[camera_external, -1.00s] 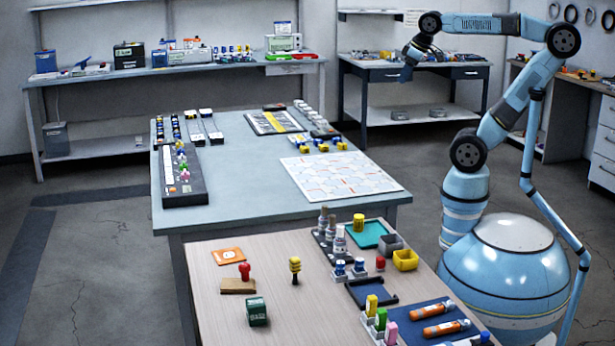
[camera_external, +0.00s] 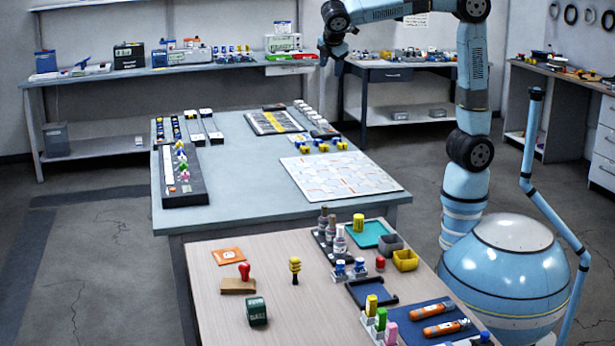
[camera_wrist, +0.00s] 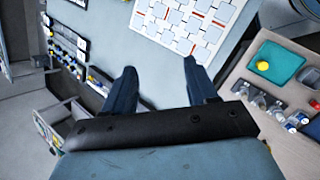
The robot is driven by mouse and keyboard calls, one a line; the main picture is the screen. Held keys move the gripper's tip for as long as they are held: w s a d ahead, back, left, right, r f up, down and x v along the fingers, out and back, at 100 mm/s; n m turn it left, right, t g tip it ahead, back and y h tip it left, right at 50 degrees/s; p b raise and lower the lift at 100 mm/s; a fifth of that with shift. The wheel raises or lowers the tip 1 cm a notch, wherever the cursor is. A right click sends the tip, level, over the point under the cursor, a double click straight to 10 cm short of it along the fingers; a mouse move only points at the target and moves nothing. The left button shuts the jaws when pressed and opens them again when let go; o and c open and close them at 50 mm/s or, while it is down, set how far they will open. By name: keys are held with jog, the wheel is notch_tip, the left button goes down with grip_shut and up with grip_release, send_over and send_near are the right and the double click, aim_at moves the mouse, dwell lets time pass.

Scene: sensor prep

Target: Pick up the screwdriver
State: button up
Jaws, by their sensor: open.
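I cannot pick out a screwdriver for certain. A small upright yellow and black piece (camera_external: 295,270) stands on the wooden table; it may be a handle, but it is too small to tell. Two orange tubes (camera_external: 440,309) lie on a blue mat at the table's right. My gripper (camera_external: 330,58) is high up beyond the grey-blue table, well apart from the wooden table. In the wrist view my gripper (camera_wrist: 161,88) is open, with nothing between its two fingers.
The grey-blue table (camera_external: 240,190) holds a white patterned sheet (camera_external: 340,175) and a black rack (camera_external: 180,190). On the wooden table (camera_external: 215,300) are a green box (camera_external: 257,311), a yellow bin (camera_external: 405,261) and a teal tray (camera_external: 368,233). Its front middle is clear.

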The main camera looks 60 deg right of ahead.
jog(key=w+a+n+t+h, duration=0.25)
jog(key=a+n, duration=0.25)
jog(key=a, duration=1)
jog(key=n+t+h, duration=0.2)
jog(key=n+t, duration=0.7)
send_over(297, 266)
jog(key=v, duration=0.2)
notch_tip(297, 266, down, 5)
notch_tip(297, 266, down, 41)
jog(key=shift+w+f, duration=0.1)
jog(key=shift+w+d+f, duration=0.1)
jog(key=shift+w+f, duration=0.05)
jog(key=shift+w, duration=0.05)
jog(key=shift+x, duration=2.3)
jog(key=shift+s, duration=0.1)
jog(key=shift+c, duration=0.2)
